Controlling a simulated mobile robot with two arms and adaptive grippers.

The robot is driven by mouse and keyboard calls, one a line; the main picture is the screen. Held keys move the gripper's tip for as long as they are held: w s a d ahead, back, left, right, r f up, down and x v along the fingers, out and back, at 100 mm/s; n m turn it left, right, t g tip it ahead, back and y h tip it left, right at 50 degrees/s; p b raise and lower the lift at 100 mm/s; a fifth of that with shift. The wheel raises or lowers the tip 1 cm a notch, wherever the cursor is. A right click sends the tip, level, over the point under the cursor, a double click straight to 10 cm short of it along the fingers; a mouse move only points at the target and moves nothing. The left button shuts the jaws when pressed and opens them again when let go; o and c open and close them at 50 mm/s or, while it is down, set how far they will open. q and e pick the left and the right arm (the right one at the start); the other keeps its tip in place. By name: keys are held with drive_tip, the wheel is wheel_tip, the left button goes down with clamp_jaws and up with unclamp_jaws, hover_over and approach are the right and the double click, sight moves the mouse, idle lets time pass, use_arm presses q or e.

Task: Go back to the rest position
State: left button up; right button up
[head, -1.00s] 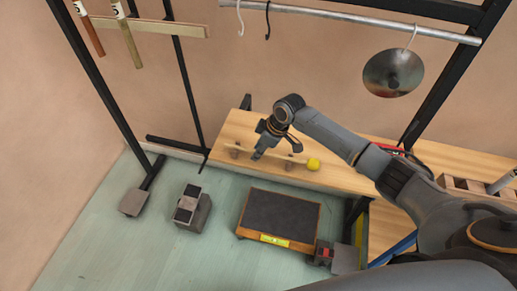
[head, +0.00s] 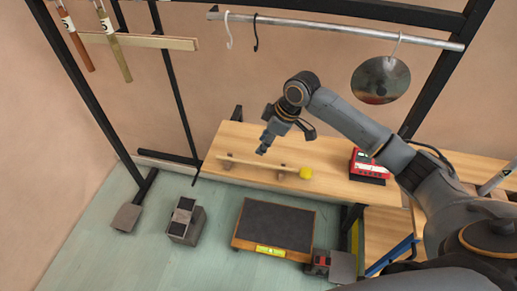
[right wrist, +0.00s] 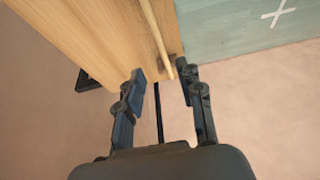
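My right gripper (head: 264,146) hangs fingers down above the wooden bench (head: 330,155). A mallet (head: 245,164) with a thin wooden stick and a yellow head lies below it across two small wooden rests. In the right wrist view the fingers (right wrist: 162,73) are apart with nothing held between them. The stick (right wrist: 152,30) shows beyond the fingertips, apart from them as far as I can tell. My left gripper is not in view.
A red box (head: 367,165) stands on the bench beside my right arm. A metal disc (head: 381,80) and hooks (head: 229,30) hang from a rail above. A dark-topped platform (head: 275,225) and a pedal (head: 186,221) are on the floor.

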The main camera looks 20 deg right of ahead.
drive_tip(key=shift+s+d+r, duration=0.1)
drive_tip(key=shift+r, duration=0.25)
